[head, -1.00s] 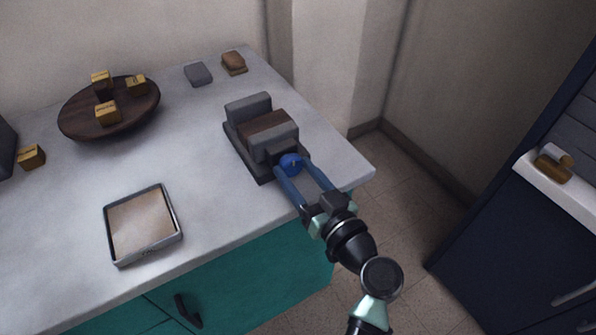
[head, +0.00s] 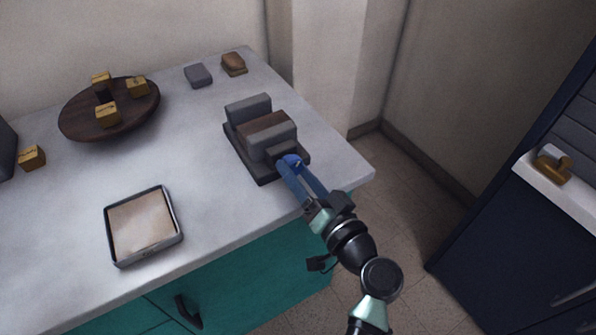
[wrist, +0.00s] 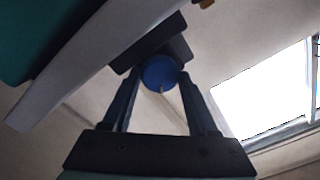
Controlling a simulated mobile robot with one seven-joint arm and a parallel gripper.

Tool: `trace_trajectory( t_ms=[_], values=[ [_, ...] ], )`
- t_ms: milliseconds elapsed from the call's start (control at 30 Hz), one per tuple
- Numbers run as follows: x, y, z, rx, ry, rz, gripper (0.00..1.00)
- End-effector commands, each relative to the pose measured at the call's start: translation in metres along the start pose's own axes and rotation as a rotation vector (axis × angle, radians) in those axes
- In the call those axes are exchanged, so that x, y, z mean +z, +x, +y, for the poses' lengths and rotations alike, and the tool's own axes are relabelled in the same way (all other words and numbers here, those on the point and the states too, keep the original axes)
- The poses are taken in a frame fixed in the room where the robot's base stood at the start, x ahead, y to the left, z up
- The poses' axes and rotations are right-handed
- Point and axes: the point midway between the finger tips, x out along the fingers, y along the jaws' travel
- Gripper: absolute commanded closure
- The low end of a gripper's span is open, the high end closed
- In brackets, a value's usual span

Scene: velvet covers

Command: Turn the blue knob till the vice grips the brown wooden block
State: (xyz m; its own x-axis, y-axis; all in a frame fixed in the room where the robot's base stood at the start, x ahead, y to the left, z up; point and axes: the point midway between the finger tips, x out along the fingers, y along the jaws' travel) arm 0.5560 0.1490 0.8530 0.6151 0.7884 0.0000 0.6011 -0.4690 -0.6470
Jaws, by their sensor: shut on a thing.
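The grey vice (head: 249,150) stands near the right front edge of the counter. The brown wooden block (head: 263,128) sits between its two grey jaws; the head view shows no clear gap on either side, but I cannot tell how tightly it is held. The blue knob (head: 291,160) is at the vice's front end, partly hidden by my fingers in the head view. In the wrist view the round blue knob (wrist: 160,73) lies between my two fingertips. My gripper (head: 295,168) is shut on the knob, reaching in from the lower right.
A metal-rimmed tray (head: 177,222) lies at the front of the counter. A grey block (head: 198,75) and a brown one (head: 234,64) lie at the back.

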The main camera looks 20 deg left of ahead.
Motion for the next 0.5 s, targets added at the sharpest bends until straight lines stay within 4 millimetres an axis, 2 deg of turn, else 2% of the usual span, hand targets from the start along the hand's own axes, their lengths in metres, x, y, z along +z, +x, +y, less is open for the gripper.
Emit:
trace_trajectory(
  t_ms=[500],
  values=[
    [-0.0003, -0.0005, -0.0002, 0.002, 0.489, -0.002, 0.96]
  ],
)
